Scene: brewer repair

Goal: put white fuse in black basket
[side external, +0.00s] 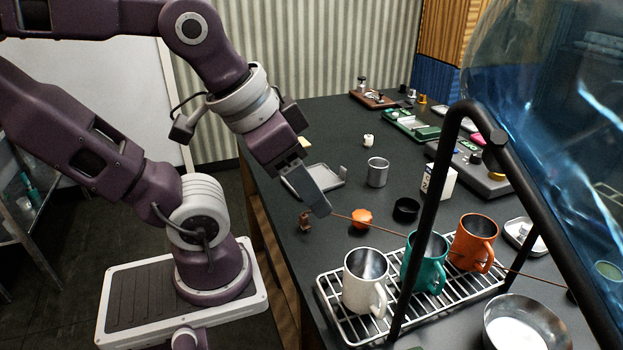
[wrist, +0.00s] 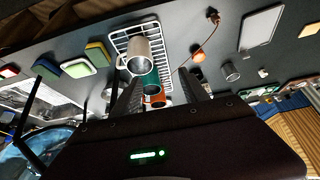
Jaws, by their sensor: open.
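A small white cylinder (side external: 369,141), which looks like the white fuse, stands on the dark table toward the back, behind the metal cup. A small pale object near the metal cup in the wrist view (wrist: 263,73) may be the same piece. A short, round black container (side external: 406,210), likely the black basket, sits on the table behind the mugs. My gripper (side external: 319,207) is above the near table edge, left of the black container and well apart from the white cylinder. In the wrist view its fingers (wrist: 160,88) are spread, with nothing held between them.
A wire rack (side external: 330,290) holds white (side external: 365,278), teal (side external: 427,262) and orange (side external: 474,242) mugs. A metal cup (side external: 377,172), an orange knob (side external: 361,218) and a thin copper rod (side external: 375,229) lie nearby. A black frame (side external: 437,190) and a blue transparent vessel (side external: 550,90) stand at right.

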